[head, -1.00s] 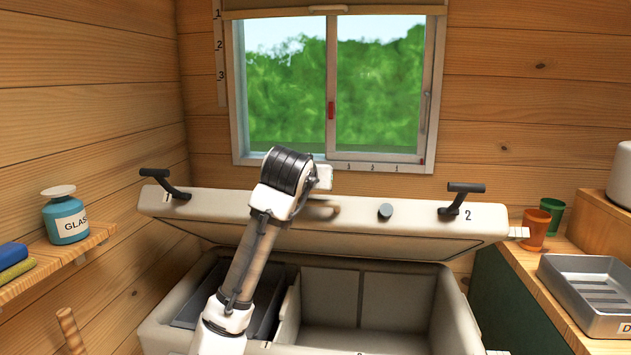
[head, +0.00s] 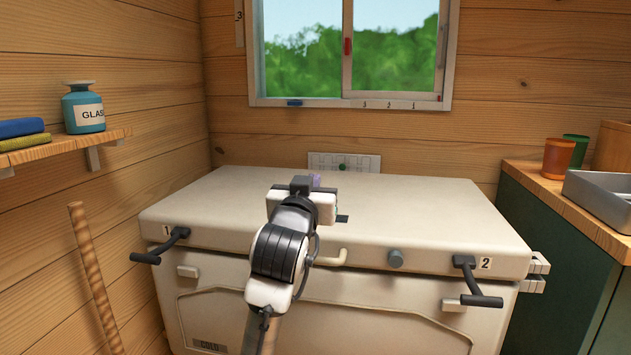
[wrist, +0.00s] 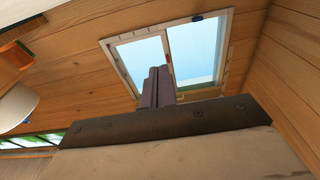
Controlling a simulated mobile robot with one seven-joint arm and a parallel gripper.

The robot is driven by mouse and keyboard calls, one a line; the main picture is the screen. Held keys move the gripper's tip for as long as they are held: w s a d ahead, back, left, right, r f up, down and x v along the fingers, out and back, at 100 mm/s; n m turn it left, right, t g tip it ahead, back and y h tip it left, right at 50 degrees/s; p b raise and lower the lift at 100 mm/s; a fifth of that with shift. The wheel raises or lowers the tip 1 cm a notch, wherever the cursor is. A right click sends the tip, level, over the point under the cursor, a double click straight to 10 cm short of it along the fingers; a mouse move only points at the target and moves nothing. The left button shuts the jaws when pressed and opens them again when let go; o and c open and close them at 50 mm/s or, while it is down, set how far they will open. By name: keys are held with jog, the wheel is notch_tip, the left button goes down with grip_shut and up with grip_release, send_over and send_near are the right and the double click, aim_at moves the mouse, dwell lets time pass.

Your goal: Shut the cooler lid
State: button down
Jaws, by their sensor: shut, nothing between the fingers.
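The cooler's cream lid (head: 430,215) lies down flat over the cooler body (head: 390,315), and the inside is hidden. A dark seam runs between lid and body; I cannot tell if they fully touch. Latch 1 (head: 172,241) and latch 2 (head: 468,275) hang from the lid's front edge with their dark bars sticking outward. My gripper (head: 315,181) is over the lid's middle, its fingers small and partly hidden by my wrist; I cannot tell if it touches the lid. In the wrist view my gripper's grey fingers (wrist: 157,87) are together and empty, pointing toward the window.
A shelf (head: 60,150) with a blue jar (head: 83,108) and folded cloths is on the left wall. A wooden pole (head: 90,270) stands left of the cooler. At right, a counter (head: 545,188) holds cups and a metal tray (head: 605,195). The window (head: 350,50) is behind.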

notch_tip(320, 180, down, 10)
jog(key=s+t+b, duration=0.2)
jog(key=b, duration=0.6)
jog(key=shift+s+a+f+t+b, duration=0.2)
jog(key=shift+s+f+t+b, duration=0.1)
jog(key=shift+s+t, duration=0.1)
